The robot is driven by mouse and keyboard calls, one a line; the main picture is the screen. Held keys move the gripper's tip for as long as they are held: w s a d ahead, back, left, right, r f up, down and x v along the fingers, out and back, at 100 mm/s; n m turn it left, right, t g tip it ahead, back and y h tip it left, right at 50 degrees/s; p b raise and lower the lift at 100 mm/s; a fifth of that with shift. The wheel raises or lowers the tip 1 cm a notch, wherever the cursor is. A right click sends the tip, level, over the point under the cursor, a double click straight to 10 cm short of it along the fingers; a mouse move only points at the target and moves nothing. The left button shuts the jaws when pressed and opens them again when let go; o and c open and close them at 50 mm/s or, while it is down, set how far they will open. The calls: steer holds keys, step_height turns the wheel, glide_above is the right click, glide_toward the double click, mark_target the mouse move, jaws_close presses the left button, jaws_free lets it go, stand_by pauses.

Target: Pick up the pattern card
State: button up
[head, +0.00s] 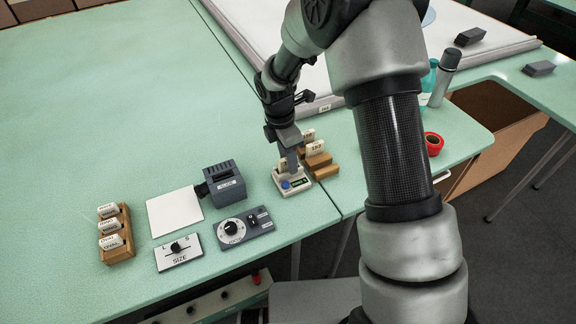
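Small cream cards stand in two wooden racks; I cannot tell which one is the pattern card. The left rack (125,252) holds several cards, such as the front card (111,242). The right rack (327,172) holds cards including a front card (315,148). My gripper (291,165) points down over a small white device (291,189) with a blue button and a green display. A pale card-like piece (283,163) shows beside the fingers at this device. I cannot tell whether the fingers hold it, and their gap is hidden.
On the green table (120,100) lie a white sheet (174,212), a dark slotted box (225,184), a SIZE switch panel (179,252) and a grey dial panel (246,228). A red roll (433,144) and a grey bottle (442,78) stand right of my arm. The table's upper left is clear.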

jaws_close()
